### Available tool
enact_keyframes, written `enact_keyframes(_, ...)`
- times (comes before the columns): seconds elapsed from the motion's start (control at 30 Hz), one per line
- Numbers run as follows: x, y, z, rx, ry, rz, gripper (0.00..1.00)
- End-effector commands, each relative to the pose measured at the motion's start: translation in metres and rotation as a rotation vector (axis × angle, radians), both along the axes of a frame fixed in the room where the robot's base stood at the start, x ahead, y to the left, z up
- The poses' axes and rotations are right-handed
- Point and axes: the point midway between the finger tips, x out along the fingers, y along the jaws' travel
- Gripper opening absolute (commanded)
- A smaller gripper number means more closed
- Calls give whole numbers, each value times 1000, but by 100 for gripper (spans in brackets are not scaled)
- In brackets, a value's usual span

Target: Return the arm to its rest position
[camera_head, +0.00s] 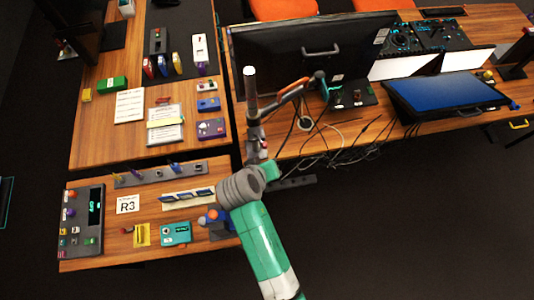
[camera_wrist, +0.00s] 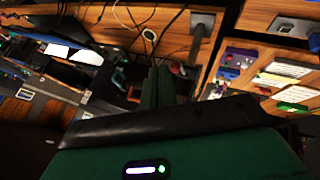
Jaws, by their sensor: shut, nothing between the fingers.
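My gripper (camera_wrist: 158,88) shows in the wrist view as a narrow green shape pointing up the picture, its fingers together with nothing between them. In the head view, my green and grey arm reaches up from the lower middle, and its end is by the desk edge, above the dark floor gap. The fingers cannot be made out there. The trackball panel (camera_head: 82,222) with small coloured parts stands on the lower left desk, well left of my arm. A blue item with an orange ball (camera_head: 211,215) sits close beside my arm, partly hidden by it.
A grey post (camera_head: 251,95) with a jointed arm rises near my arm's end. Loose cables (camera_head: 335,143) hang over the right desk's edge. A monitor (camera_head: 310,52) and a blue screen (camera_head: 447,92) stand on that desk. Dark floor to the lower right is clear.

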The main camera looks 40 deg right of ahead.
Motion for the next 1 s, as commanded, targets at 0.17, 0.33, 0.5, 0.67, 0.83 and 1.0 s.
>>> enact_keyframes(0.17, -6, 1, 8, 0, -1, -1, 0)
enact_keyframes(0.33, -6, 1, 8, 0, 1, 0, 0)
enact_keyframes(0.5, -6, 1, 8, 1, 0, -1, 0)
enact_keyframes(0.67, -6, 1, 7, 1, 0, -1, 0)
enact_keyframes(0.83, 18, 9, 40, 9, -95, 31, 0)
enact_keyframes(1.0, 83, 42, 167, 34, -443, 154, 0)
